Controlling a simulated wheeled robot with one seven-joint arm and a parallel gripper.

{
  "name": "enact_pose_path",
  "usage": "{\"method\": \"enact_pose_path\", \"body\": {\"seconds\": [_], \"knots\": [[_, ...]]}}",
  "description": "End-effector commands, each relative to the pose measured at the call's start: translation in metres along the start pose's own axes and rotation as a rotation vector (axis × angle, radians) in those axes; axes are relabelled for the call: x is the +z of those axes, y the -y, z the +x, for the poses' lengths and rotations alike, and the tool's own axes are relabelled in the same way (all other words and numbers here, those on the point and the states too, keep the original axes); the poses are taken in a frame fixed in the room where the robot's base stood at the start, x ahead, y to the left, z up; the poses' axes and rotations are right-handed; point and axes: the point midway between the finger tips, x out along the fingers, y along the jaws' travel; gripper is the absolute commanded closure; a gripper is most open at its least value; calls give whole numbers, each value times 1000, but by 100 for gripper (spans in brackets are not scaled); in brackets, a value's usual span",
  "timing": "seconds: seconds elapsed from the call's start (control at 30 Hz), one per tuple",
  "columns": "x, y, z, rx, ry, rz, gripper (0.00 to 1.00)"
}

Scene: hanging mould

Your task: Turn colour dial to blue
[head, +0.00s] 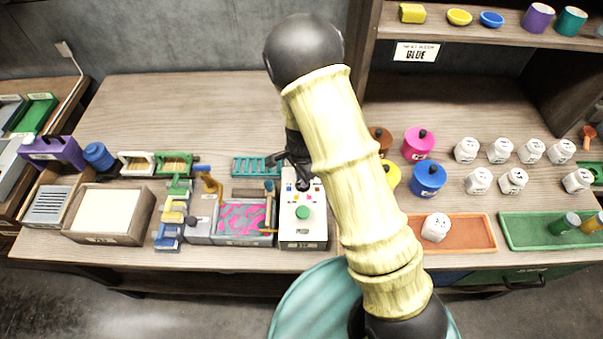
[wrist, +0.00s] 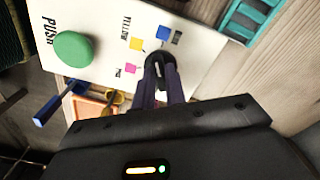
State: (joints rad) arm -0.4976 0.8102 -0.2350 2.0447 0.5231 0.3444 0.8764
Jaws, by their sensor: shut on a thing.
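A white control box (head: 289,230) stands on the bench and also shows in the wrist view (wrist: 97,20). It has a green push button (wrist: 73,48), and blue (wrist: 163,32), yellow (wrist: 135,44) and pink (wrist: 130,68) patches around a dark colour dial (wrist: 160,62). My gripper (wrist: 161,80) is shut on the dial from above, with its fingers on the knob. The fingers and knob hide part of the panel, and I cannot tell which patch the dial points to. In the head view my gripper (head: 298,172) is over the box's back half.
A pink-patterned tray (head: 242,239) is left of the box. A blue pot (head: 428,181), a pink pot (head: 417,146) and several white jars stand to the right. An orange tray (head: 474,234) lies in front of them.

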Motion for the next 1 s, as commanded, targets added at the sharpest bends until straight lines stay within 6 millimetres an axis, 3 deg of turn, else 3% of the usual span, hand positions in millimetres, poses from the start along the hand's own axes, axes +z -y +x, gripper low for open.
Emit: {"method": "enact_pose_path", "body": {"seconds": [0.4, 1.0], "knots": [[0, 2, -2, -4, 0, 269, 100], [0, 3, -1, -6, 0, 321, 100]]}}
